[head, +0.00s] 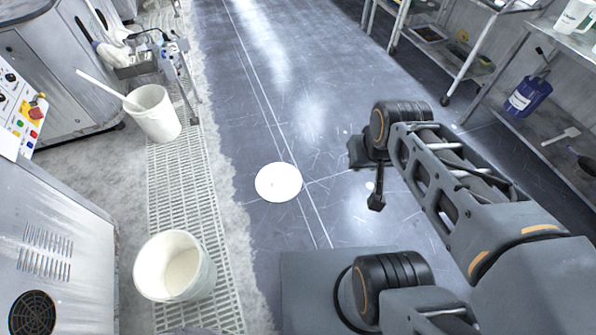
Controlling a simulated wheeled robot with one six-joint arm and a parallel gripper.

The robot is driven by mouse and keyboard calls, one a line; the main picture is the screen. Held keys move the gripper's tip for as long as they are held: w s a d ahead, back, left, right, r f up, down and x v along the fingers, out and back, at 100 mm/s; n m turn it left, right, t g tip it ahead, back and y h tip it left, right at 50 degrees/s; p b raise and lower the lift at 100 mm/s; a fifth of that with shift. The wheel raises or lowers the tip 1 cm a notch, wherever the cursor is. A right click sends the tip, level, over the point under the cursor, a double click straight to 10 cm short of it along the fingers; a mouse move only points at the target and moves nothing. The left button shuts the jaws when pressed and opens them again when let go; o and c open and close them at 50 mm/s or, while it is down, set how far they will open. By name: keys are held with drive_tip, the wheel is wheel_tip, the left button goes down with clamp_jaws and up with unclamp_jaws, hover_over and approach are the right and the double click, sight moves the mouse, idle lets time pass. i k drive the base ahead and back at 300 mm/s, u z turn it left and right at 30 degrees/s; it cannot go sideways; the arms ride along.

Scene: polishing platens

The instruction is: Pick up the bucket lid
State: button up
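The bucket lid (278,182) is a flat white disc lying on the dark floor near the middle of the head view. Nothing covers it. My gripper (375,200) hangs at the end of my arm, to the right of the lid and apart from it. My arm's dark wrist partly hides the gripper, so I cannot tell whether its fingers are open or shut. I see nothing held in it.
An open white bucket (208,272) stands at the lower left, partly on a pale floor grating (186,205). Another white bucket (160,122) with a stick in it stands farther back. Grey machines line the left. A metal shelf (575,165) is at right. Floor around the lid is clear.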

sight(277, 183)
drive_tip(key=i, duration=0.8)
drive_tip(key=u, duration=1)
drive_tip(key=i, duration=0.55)
drive_tip(key=u, duration=0.55)
